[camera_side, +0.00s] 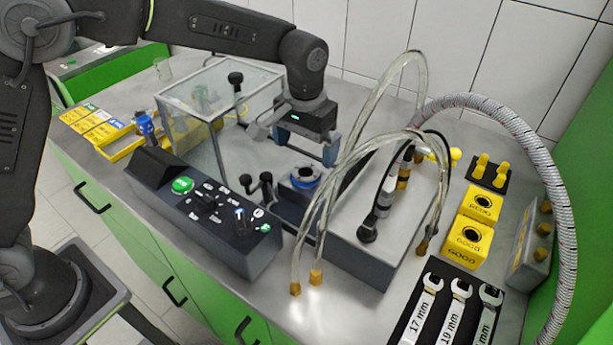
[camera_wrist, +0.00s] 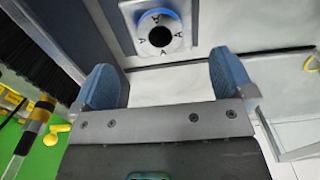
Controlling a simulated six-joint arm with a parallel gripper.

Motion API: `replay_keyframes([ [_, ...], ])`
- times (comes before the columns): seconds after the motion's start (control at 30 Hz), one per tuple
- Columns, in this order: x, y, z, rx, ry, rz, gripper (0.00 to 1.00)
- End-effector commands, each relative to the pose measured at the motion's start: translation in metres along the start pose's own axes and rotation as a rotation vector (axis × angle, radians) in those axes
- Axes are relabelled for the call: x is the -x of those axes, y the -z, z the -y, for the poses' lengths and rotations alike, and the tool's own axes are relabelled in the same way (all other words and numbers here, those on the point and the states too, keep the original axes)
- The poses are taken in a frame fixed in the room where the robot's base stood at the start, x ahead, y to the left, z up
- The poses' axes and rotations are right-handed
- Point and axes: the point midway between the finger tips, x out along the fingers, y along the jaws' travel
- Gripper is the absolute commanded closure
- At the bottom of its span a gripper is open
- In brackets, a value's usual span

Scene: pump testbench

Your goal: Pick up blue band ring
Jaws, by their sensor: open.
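The blue band ring (camera_side: 305,175) sits in a dark holder behind the control box in the side view. It is grey and round with a dark centre hole and a blue band around it. In the wrist view the ring (camera_wrist: 174,41) shows at the top, with dark letter marks on its face. My gripper (camera_side: 306,146) is above the ring and apart from it, with its blue fingers spread. In the wrist view my gripper (camera_wrist: 161,66) is open and empty, and the ring lies beyond the fingertips. The ring's lower side is hidden in the holder.
A control box (camera_side: 205,210) with knobs stands in front of the ring. A grey pump block (camera_side: 365,245) with clear hoses (camera_side: 325,205) stands to its right. A glass enclosure (camera_side: 187,125) is to the left. Wrenches (camera_side: 425,310) and yellow blocks (camera_side: 468,243) lie at the right.

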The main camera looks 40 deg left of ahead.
Motion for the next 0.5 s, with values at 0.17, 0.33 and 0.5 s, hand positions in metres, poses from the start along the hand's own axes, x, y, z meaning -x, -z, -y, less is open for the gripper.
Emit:
replay_keyframes([
  [0.17, -0.0001, 0.0000, 0.0000, 0.000, 0.000, 0.000, 0.10],
  [0.33, -0.0002, 0.0000, 0.0000, 0.000, 0.000, 0.000, 0.13],
  [0.5, 0.0027, 0.0005, -0.0004, 0.038, 0.000, -0.001, 0.13],
])
